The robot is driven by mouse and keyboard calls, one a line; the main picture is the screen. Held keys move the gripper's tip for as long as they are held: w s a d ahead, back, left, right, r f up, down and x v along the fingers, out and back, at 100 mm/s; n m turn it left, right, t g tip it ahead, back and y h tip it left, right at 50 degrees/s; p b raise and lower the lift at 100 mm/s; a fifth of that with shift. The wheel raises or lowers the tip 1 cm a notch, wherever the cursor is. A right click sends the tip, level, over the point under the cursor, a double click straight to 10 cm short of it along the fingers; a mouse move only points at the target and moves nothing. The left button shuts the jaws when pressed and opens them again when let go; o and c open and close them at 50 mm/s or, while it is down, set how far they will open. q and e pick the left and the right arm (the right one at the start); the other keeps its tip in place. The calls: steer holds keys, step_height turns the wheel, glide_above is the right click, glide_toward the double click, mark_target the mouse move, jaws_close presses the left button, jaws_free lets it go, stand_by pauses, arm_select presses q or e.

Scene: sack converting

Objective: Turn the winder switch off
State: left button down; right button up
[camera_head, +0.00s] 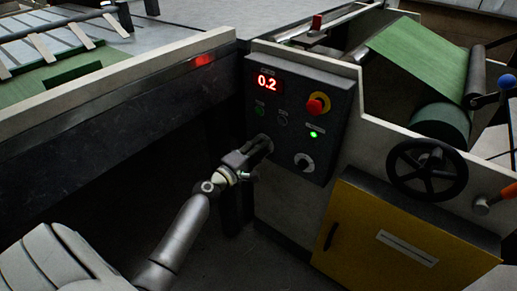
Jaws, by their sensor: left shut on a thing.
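A dark control panel (302,108) stands on the side of the machine. It has a red display (267,83) reading 0.2, a red mushroom button on a yellow ring (318,104), a lit green lamp (313,134) and a round pale knob (304,162). My left gripper (262,147) is at the panel's lower left, left of the pale knob. It is shut on a switch there, which the fingers mostly hide, so its position cannot be told. The panel labels are too small to read. My right gripper is not in view.
A yellow cabinet door (375,245) and a black handwheel (428,169) are right of the panel. A green web (425,55) runs to a roll (440,123) above. A long machine side rail (110,90) stands at the left, close above my left arm.

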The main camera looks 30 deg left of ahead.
arm_select(q)
steer(key=shift+f, duration=0.1)
steer(key=c, duration=1)
jaws_free()
steer(key=shift+c, duration=0.2)
steer(key=shift+w+a+r, duration=0.1)
steer(key=shift+r, duration=0.2)
steer(key=s+f, duration=0.1)
steer(key=s, duration=1.1)
steer(key=shift+a, duration=0.4)
steer(key=shift+s, duration=0.1)
